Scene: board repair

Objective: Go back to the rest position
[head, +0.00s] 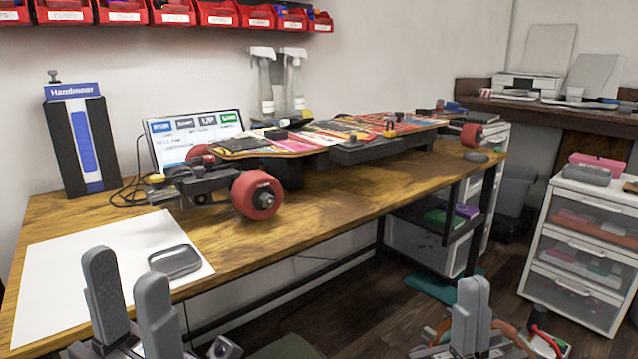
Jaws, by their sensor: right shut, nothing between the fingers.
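My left gripper (126,268) is at the lower left, in front of the workbench's near edge. Its two grey fingers stand upright and apart, with nothing seen between them. My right gripper (473,288) is at the lower middle right, over the floor in front of the bench. Its fingers are together and empty. A skateboard-like board (320,138) with red wheels (257,195) rests raised on the wooden workbench (330,205). Neither gripper touches it.
A white sheet (75,262) with a grey tray (175,261) lies at the bench's left end. A Handmeer box (75,140), a screen (195,135) and spray bottles (295,80) stand behind. A white drawer unit (585,245) stands at right.

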